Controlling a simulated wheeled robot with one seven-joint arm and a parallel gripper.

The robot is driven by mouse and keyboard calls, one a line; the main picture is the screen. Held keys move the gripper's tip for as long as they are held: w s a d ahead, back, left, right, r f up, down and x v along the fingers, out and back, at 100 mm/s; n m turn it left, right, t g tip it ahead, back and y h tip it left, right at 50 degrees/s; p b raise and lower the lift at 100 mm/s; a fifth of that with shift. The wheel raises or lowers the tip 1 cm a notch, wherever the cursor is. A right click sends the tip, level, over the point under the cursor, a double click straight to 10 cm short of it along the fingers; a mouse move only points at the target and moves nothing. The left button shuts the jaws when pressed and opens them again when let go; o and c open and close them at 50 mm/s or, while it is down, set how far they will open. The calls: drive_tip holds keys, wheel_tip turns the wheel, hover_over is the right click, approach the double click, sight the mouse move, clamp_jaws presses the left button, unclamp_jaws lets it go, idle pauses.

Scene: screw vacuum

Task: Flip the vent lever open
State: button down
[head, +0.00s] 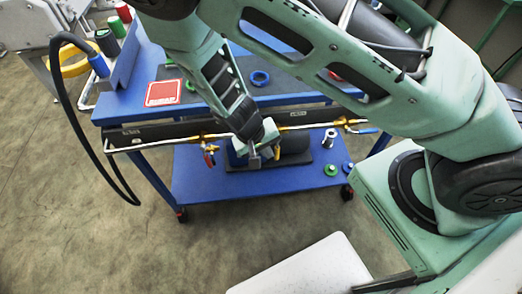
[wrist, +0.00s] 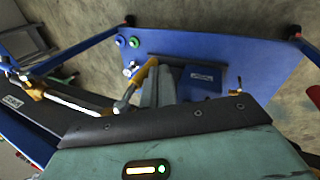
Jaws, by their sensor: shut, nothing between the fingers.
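A pipe (head: 180,141) with brass valves runs along the front of the blue cart. My gripper (head: 255,157) is shut and empty, in front of the pipe's middle. In the wrist view my gripper (wrist: 160,80) is right beside a yellow lever (wrist: 141,77) on a brass fitting (wrist: 122,106); I cannot tell whether they touch. In the head view the yellow lever is mostly hidden by my gripper. A valve with red and yellow parts (head: 209,156) hangs left of my gripper. A blue-handled lever (head: 367,131) is at the pipe's right end. No label shows which lever is the vent.
The blue cart's top (head: 128,100) carries a red-and-white card (head: 163,93), a blue ring (head: 260,78) and several cylinders. The lower shelf (head: 205,185) holds a dark pump-like unit (head: 293,147) and small rings. A black hose (head: 68,110) loops at left. The floor in front is open.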

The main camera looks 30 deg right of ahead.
sight(276, 152)
drive_tip(key=shift+s+d+f+h+p, duration=0.1)
drive_tip(key=shift+d+f+h+p, duration=0.1)
drive_tip(key=shift+h+p, duration=0.5)
idle(0.3)
drive_tip(key=h, duration=0.2)
drive_tip(key=d+g+h+b, duration=0.1)
drive_tip(key=d+g+h, duration=0.1)
drive_tip(key=h, duration=0.1)
drive_tip(key=shift+s+f+h+b, duration=0.3)
drive_tip(key=shift+f, duration=0.1)
drive_tip(key=shift+d, duration=0.15)
idle(0.6)
drive_tip(key=b+v, duration=0.2)
drive_tip(key=v, duration=1.5)
drive_tip(key=shift+a, duration=0.35)
drive_tip(key=shift+f, duration=0.2)
